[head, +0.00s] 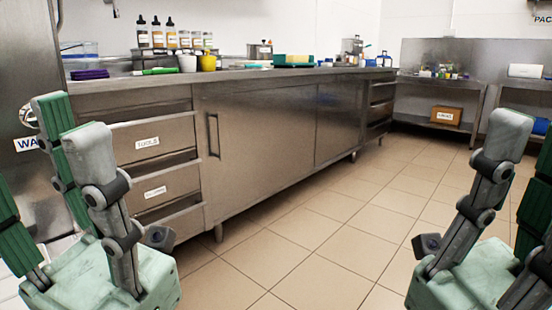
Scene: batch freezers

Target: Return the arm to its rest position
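My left gripper (45,150) is in the lower left of the head view, its grey and green fingers pointing up and spread apart over a pale green palm. It is open, with nothing seen between the fingers. My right gripper (528,150) is at the lower right, fingers also up and apart. It looks open and empty, though part of it is cut off by the picture's edge. Both stand in front of the steel counter, not seen touching it.
A steel counter (260,130) with drawers runs along the wall, bearing bottles (157,33), a yellow cup (207,62) and pots. A steel shelf unit (425,92) holds a brown box (446,115). A steel cabinet side (25,75) is at far left. The tiled floor (330,230) is clear.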

